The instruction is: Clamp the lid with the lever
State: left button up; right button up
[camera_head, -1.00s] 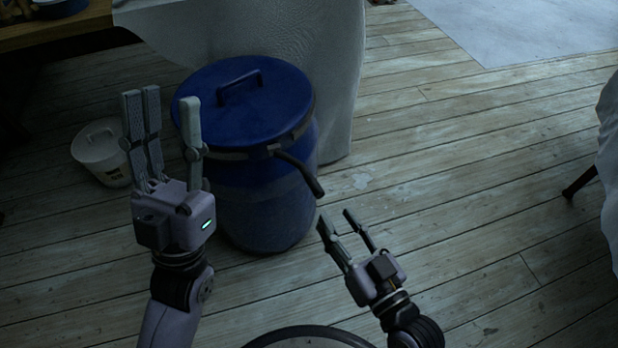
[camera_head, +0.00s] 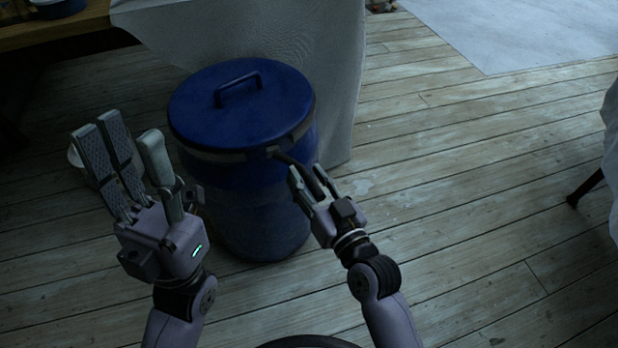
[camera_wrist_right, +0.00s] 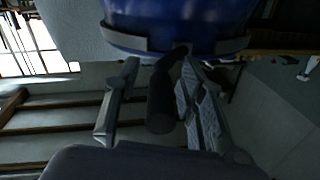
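A blue barrel (camera_head: 255,215) stands on the floor with a blue lid (camera_head: 240,105) on top. The lid has a raised handle, and a metal clamp band (camera_head: 232,157) runs around its edge. A dark lever (camera_head: 290,161) sticks out from the band at the front right. My right gripper (camera_head: 308,172) is at the lever with a finger on either side. In the right wrist view the lever (camera_wrist_right: 161,100) lies between the two spread fingers, with gaps beside it. My left gripper (camera_head: 128,142) is open and empty, left of the barrel, fingers pointing up.
A small white bucket (camera_head: 76,157) stands behind my left gripper, mostly hidden. A cloth-draped table (camera_head: 335,80) is right behind the barrel. A wooden table (camera_head: 90,20) is at the top left.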

jog(key=shift+c, duration=0.4)
grip_shut()
dwell(0.4)
